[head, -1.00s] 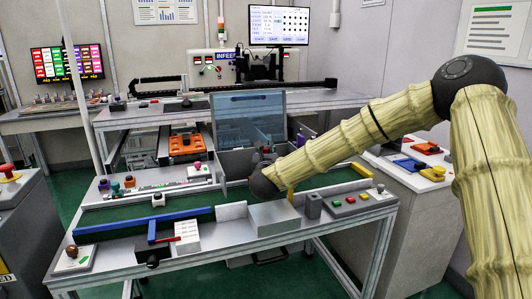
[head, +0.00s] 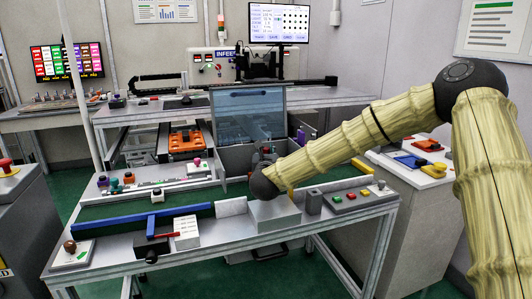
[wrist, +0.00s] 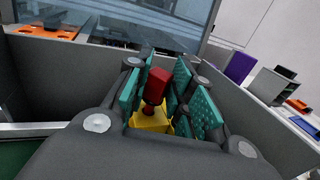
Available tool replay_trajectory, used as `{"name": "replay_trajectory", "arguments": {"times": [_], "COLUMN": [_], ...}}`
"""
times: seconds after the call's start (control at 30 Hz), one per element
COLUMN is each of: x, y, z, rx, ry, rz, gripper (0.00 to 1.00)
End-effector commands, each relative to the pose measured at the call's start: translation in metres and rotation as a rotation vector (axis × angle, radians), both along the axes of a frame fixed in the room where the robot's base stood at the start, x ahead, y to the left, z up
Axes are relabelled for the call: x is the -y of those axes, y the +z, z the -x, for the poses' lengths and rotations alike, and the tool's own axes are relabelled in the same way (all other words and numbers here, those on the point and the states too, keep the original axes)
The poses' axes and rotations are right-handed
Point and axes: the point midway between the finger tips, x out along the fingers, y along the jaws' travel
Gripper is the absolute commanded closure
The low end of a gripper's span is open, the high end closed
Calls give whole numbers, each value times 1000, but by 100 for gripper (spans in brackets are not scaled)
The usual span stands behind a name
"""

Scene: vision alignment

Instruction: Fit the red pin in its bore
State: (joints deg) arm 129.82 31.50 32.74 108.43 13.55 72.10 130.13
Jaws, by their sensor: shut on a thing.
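My gripper (wrist: 164,98) is shut on the red pin (wrist: 156,86), which stands slightly tilted between its teal finger pads. A yellow piece (wrist: 150,119) shows just below the pin, between the fingers; I cannot tell whether the two are joined or merely overlap in view. No bore can be made out. In the head view my gripper (head: 263,158) is small and partly hidden by my wrist, at the grey bin with its clear lid raised.
The grey bin's wall (wrist: 52,83) stands close beside my gripper. The clear lid (head: 248,115) stands up behind it. A grey block (head: 274,213) lies just in front of my wrist. A blue bar (head: 143,221) and a white block (head: 187,232) are to the left.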

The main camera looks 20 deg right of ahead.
Motion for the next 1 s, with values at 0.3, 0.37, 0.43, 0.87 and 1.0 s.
{"name": "replay_trajectory", "arguments": {"times": [0.3, 0.37, 0.43, 0.87, 1.0], "x": [0, 0, 0, -15, -23], "y": [0, 0, 0, -1, -1], "z": [0, 0, 0, 48, 72], "rx": [0, 0, 0, -3, -1], "ry": [0, 0, 0, 2, 1], "rz": [0, 0, 0, -2, -3], "gripper": [52, 52, 52, 52, 52]}}
